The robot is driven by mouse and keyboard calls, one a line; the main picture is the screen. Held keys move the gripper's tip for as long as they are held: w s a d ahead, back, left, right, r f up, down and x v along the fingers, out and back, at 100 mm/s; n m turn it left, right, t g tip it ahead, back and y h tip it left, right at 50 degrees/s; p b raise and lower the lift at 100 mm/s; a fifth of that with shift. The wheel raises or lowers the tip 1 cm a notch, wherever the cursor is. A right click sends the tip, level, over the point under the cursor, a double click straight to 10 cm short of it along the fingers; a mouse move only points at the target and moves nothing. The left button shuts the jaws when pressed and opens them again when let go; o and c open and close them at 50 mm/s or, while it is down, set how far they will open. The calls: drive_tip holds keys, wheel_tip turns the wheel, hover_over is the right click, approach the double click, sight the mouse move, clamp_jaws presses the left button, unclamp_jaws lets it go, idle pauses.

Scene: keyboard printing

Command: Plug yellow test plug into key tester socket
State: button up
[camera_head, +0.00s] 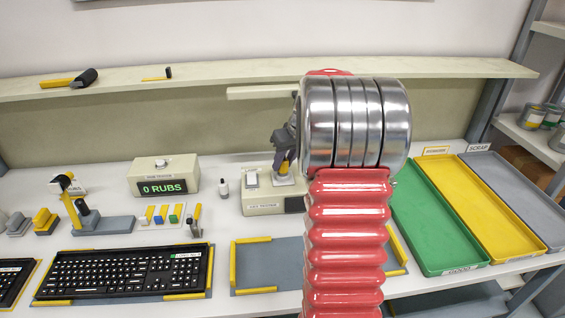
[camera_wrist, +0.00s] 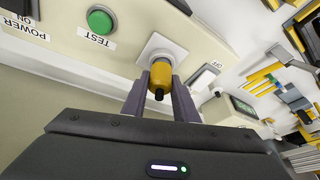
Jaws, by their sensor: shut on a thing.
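The yellow test plug (camera_wrist: 161,74) is a small yellow cylinder with a dark nub facing the wrist camera. My gripper (camera_wrist: 160,92) is shut on it, one finger on each side. The plug's far end meets the white square socket plate (camera_wrist: 151,47) on the beige key tester (camera_wrist: 75,68); how deep it sits is hidden. In the head view my gripper (camera_head: 285,158) points down over the top of the key tester (camera_head: 258,203), with a bit of the yellow plug (camera_head: 284,167) showing. My arm hides the tester's right side.
A green TEST button (camera_wrist: 100,19) and power switch (camera_wrist: 18,8) lie beside the socket. A counter box reading 0 RUBS (camera_head: 164,176) stands left. Keyboards (camera_head: 125,273), an empty grey fixture (camera_head: 268,262) and coloured trays (camera_head: 436,225) occupy the bench. A shelf (camera_head: 200,79) runs above.

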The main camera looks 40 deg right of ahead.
clamp_jaws()
drive_tip(key=shift+f, duration=0.15)
idle(0.4)
drive_tip(key=o, duration=0.8)
unclamp_jaws()
drive_tip(key=shift+o, duration=0.2)
drive_tip(key=shift+r, duration=3)
drive_tip(key=shift+s+r, duration=0.1)
drive_tip(key=shift+r, duration=0.05)
drive_tip(key=v, duration=1.3)
drive_tip(key=shift+r, duration=0.15)
